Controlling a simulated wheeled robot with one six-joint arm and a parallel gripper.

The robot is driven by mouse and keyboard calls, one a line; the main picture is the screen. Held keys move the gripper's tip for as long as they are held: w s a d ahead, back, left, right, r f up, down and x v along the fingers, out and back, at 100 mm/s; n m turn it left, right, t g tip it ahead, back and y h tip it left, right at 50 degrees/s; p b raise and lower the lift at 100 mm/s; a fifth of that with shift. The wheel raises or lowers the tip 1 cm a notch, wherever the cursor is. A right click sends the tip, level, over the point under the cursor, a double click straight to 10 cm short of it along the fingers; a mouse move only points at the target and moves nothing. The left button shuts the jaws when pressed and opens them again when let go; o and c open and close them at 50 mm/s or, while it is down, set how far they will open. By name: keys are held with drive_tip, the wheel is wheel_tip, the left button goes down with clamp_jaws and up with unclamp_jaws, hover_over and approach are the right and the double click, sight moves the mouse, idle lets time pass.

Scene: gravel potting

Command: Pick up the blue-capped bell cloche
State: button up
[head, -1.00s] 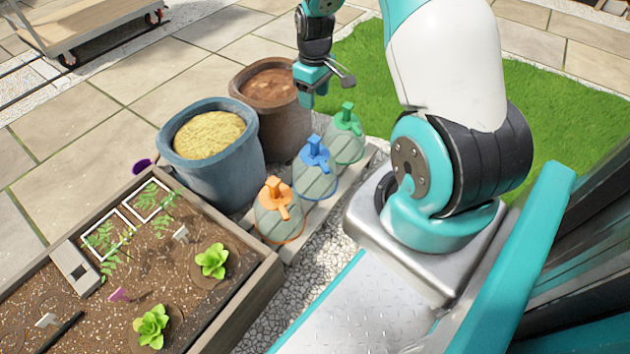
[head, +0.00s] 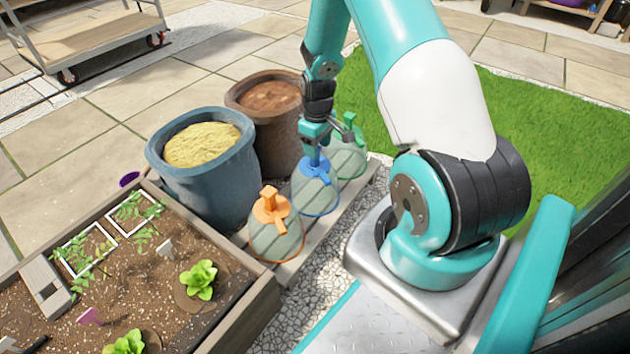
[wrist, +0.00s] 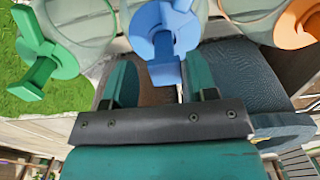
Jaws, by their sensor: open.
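The blue-capped bell cloche (head: 316,187) stands in the middle of a row of three on a wooden plank, between the orange-capped cloche (head: 275,228) and the green-capped cloche (head: 348,155). My gripper (head: 313,150) is just above its blue cap. In the wrist view the blue cap (wrist: 165,35) lies beyond the fingertips, and its knob extends toward the space between the two fingers of my gripper (wrist: 150,80). The fingers are apart and nothing is held. The cap's contact with the fingers cannot be told.
A blue pot (head: 205,180) of yellow material and a brown pot (head: 275,120) of soil stand close behind the row. A wooden planter bed (head: 235,320) with seedlings lies at the lower left. Grass (head: 520,140) spreads at the right.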

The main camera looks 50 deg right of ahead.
sight(315, 174)
drive_tip(key=f+b, duration=0.2)
drive_tip(key=f, duration=0.1)
drive_tip(key=f+b, duration=0.1)
drive_tip(key=f, duration=0.1)
drive_tip(key=shift+w+a+b, duration=0.25)
drive_tip(key=shift+a+b, duration=0.05)
drive_tip(key=shift+b, duration=0.1)
drive_tip(key=shift+r, duration=0.15)
drive_tip(key=c, duration=0.7)
drive_tip(key=shift+o, duration=0.3)
drive_tip(key=shift+r, duration=0.15)
